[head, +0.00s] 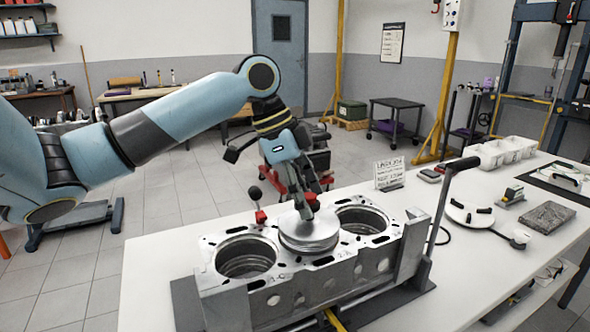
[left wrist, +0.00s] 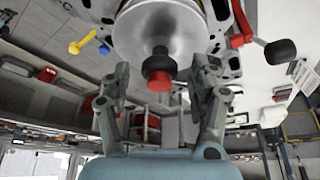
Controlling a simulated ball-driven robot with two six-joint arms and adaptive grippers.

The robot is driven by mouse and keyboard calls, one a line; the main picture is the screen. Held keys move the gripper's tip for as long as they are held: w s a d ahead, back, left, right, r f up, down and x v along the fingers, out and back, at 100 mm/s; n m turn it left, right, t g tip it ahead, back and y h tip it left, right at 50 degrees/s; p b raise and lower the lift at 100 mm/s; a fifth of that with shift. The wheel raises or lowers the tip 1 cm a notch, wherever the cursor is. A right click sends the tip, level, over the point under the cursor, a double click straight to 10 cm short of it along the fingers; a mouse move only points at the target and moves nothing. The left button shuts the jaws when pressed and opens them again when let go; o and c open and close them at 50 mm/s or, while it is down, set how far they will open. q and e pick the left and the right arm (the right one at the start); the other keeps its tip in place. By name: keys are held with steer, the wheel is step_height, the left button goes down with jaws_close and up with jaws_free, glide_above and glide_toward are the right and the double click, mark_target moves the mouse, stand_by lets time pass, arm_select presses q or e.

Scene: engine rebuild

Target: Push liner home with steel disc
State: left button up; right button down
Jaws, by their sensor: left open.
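The engine block (head: 372,268) stands on the white table, with an open bore at its left and one at its right. The round steel disc (head: 310,235) sits over the middle bore, above the block's top face. A rim under it may be the liner; I cannot tell them apart. My left gripper (head: 308,203) is right above the disc and comes down from behind. In the left wrist view my left gripper (left wrist: 164,92) has its fingers apart on either side of the disc's dark handle with a red end (left wrist: 158,72). The disc (left wrist: 145,28) fills the top there. My right gripper is out of view.
A black lever handle (head: 458,166) rises at the block's right end. Red clamps with black knobs (head: 256,196) stand at its rear edge. A sign (head: 389,174), white bins (head: 500,152) and a grey slab (head: 547,216) lie farther right.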

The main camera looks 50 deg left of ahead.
arm_select(q)
steer(key=v, duration=1)
steer(key=shift+r, duration=0.15)
steer(key=shift+s, duration=0.1)
